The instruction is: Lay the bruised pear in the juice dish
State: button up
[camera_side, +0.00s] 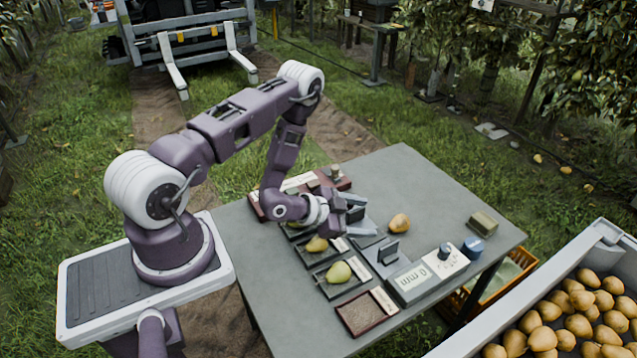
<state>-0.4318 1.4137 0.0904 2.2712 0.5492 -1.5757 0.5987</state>
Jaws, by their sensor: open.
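An orange-brown pear (400,223) lies loose on the grey table (408,175), just right of my gripper. A green pear (339,272) rests in a dark dish nearer the front, and a brownish pear (317,244) sits in the dish behind it. Bruises are too small to make out. A shallow dish (360,315) with a dark red rim stands empty at the table's front edge. The dish labels are too small to read, so I cannot tell which is the juice dish. My gripper (358,207) is open and empty, above the table and apart from the loose pear.
A gauge box (444,261) and a display box (409,284) stand right of the dishes. A blue cylinder (472,249) and an olive block (483,223) are near the right edge. The table's back right is clear.

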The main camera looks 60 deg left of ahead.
notch_tip(320, 180, up, 21)
jog(key=w+n+g+y, duration=0.1)
jog(key=w+g+y, duration=0.1)
jog(key=g+y, duration=0.1)
jog(key=s+d+r+n+g, duration=0.1)
jog(key=s+d+r+n, duration=0.1)
jog(key=s+r, duration=0.4)
jog(key=s+d+r+n+g, duration=0.1)
jog(key=s+d+r, duration=0.4)
jog(key=s, duration=1)
jog(key=shift+r+n+h, duration=0.4)
jog(key=shift+r+n, duration=0.2)
jog(key=shift+r, duration=0.35)
jog(key=shift+n+g+h, duration=0.3)
jog(key=shift+g, duration=0.4)
jog(key=s, duration=0.2)
jog(key=s+d, duration=0.1)
jog(key=s, duration=0.2)
jog(key=s+d, duration=0.1)
jog(key=s, duration=0.1)
jog(key=shift+s, duration=0.15)
jog(key=shift+c, duration=0.8)
